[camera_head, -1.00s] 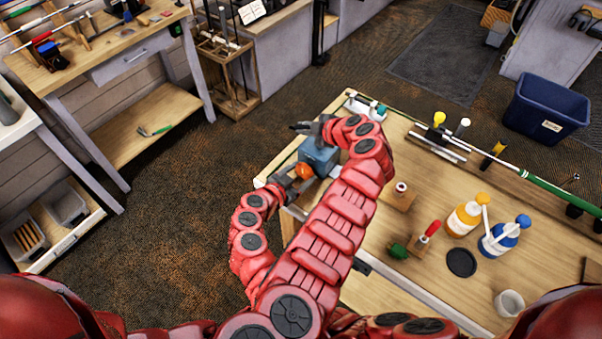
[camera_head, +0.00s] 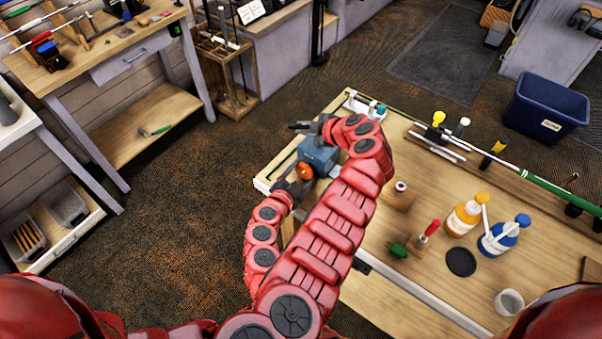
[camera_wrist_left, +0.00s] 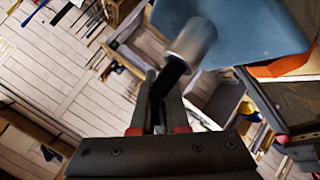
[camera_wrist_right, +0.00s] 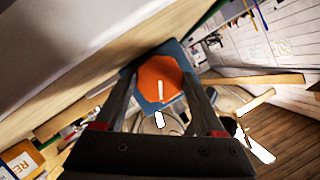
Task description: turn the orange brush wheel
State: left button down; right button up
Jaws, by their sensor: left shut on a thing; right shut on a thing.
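The orange brush wheel (camera_head: 304,172) is on the near left side of a blue machine (camera_head: 318,155) at the table's left end. My right gripper (camera_head: 291,185) is at the wheel. In the right wrist view its fingers (camera_wrist_right: 162,100) are on either side of the orange wheel face (camera_wrist_right: 158,78), shut on it. My left gripper (camera_head: 302,128) is at the far side of the blue machine. In the left wrist view its fingers (camera_wrist_left: 160,98) are shut on a black stem (camera_wrist_left: 170,74) by a grey cylinder (camera_wrist_left: 192,42), next to the blue body (camera_wrist_left: 250,35).
The wooden table (camera_head: 430,190) holds a small round piece on a block (camera_head: 400,192), a red-handled tool (camera_head: 430,230), yellow (camera_head: 463,217) and blue (camera_head: 500,240) bottles. My arms cross in front of the machine.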

jog(key=shift+m, duration=0.4)
jog(key=o, duration=1.3)
jog(key=shift+o, duration=0.2)
jog(key=shift+v, duration=4)
jog(key=shift+d, duration=0.1)
